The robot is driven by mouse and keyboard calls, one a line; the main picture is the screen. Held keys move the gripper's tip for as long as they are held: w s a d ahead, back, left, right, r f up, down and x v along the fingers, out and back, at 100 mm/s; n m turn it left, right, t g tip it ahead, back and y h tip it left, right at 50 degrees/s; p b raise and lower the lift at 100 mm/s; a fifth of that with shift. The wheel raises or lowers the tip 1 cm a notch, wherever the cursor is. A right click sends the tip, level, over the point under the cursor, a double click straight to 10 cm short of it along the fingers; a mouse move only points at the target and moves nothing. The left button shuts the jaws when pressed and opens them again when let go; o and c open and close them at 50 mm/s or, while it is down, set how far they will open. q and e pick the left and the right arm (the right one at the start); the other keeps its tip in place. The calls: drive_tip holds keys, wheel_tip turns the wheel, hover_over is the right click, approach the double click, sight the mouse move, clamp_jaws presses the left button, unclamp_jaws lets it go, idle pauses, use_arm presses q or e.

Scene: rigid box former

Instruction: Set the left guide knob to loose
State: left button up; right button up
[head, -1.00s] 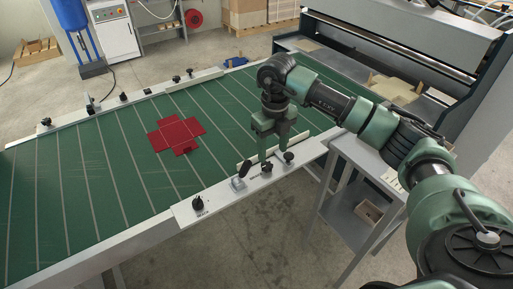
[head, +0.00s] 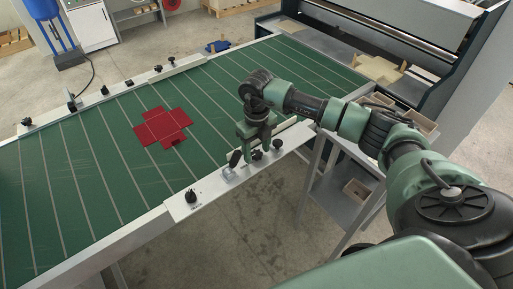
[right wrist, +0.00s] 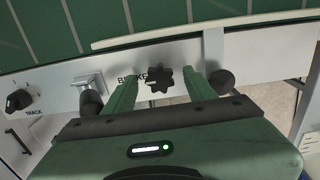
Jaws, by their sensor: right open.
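A black star-shaped knob (right wrist: 160,78) sits on the pale near rail, beside lettering that seems to read BRAKE. It also shows in the head view (head: 257,155). My right gripper (right wrist: 159,82) is open, one finger on each side of this knob; I cannot tell whether they touch it. In the head view my right gripper (head: 257,145) is low over the rail. Another black knob (head: 191,197), marked TRACK, stands farther left on the rail and shows in the wrist view (right wrist: 18,99). No label reads left guide, and the knobs' settings are unclear. My left gripper is out of view.
A toggle clamp (right wrist: 88,84) with a dark handle stands left of the gripper, and a round black knob (right wrist: 222,80) stands close on its right. A red flat box blank (head: 162,128) lies on the green table (head: 85,165). A grey side table (head: 345,200) stands right.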

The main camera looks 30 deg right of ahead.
drive_tip(key=c, duration=1.1)
clamp_jaws()
drive_tip(key=n+b, duration=0.3)
drive_tip(key=b, duration=0.1)
drive_tip(key=shift+f+n, duration=0.15)
drive_tip(key=shift+n, duration=0.15)
drive_tip(key=n+b, duration=0.4)
drive_tip(key=n, duration=0.1)
drive_tip(key=n+b, duration=0.4)
drive_tip(key=n, duration=0.1)
drive_tip(key=shift+n, duration=0.4)
drive_tip(key=shift+r+n+b, duration=0.15)
drive_tip(key=shift+n+b, duration=0.35)
drive_tip(key=shift+n, duration=0.65)
drive_tip(key=shift+r+n+b, duration=0.1)
drive_tip(key=shift+n+b, duration=0.4)
drive_tip(key=shift+n, duration=0.65)
drive_tip(key=o, duration=1.1)
unclamp_jaws()
